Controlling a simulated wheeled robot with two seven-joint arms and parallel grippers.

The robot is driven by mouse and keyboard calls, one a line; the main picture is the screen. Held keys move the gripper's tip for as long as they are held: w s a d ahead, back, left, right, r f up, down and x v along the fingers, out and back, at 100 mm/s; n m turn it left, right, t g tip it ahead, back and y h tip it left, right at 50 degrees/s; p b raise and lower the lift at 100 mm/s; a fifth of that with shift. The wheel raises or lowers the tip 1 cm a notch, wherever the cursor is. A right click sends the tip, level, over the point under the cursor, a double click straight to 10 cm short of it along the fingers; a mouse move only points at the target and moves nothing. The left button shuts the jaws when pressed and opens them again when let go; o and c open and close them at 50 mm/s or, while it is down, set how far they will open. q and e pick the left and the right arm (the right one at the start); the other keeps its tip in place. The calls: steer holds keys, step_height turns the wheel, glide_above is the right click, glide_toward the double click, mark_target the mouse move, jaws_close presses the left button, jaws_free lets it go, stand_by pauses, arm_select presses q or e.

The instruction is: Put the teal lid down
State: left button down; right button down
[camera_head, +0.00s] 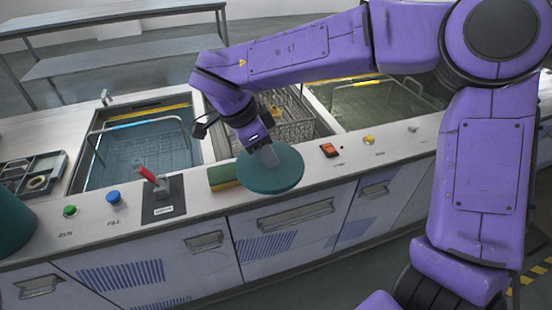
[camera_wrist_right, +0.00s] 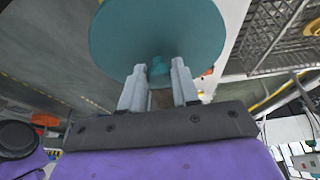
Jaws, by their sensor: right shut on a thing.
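The teal lid (camera_head: 271,173) is a round disc at the counter's front edge in the head view, beside the green and yellow sponge. My right gripper (camera_head: 268,156) is over it, shut on its knob. In the right wrist view the lid (camera_wrist_right: 158,30) fills the top middle, and its small teal knob (camera_wrist_right: 159,72) is between the two grey fingers of my right gripper (camera_wrist_right: 158,88). I cannot tell whether the lid touches the counter. My left gripper is not in view.
A sponge (camera_head: 222,177) lies just left of the lid. A red lever (camera_head: 147,174), a blue button (camera_head: 113,197) and a red switch (camera_head: 328,150) are on the counter (camera_head: 205,207). Behind are a water tank (camera_head: 140,150) and a wire basket (camera_head: 288,120). A teal container (camera_head: 12,225) stands at far left.

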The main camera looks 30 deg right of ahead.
steer(key=w+d+f, duration=0.1)
steer(key=d, duration=0.1)
steer(key=w+d+f, duration=0.1)
steer(key=w+d, duration=0.1)
steer(key=w+d+f+p, duration=0.1)
steer(key=d+f, duration=0.1)
steer(key=shift+w+d+f, duration=0.1)
steer(key=shift+w, duration=0.1)
steer(key=f, duration=0.1)
steer(key=w+d+f, duration=0.1)
steer(key=f, duration=0.1)
steer(key=w+d+f, duration=0.1)
steer(key=shift+w+d+f, duration=0.25)
steer(key=shift+f, duration=0.05)
step_height(320, 180, down, 3)
steer(key=c, duration=0.8)
jaws_free()
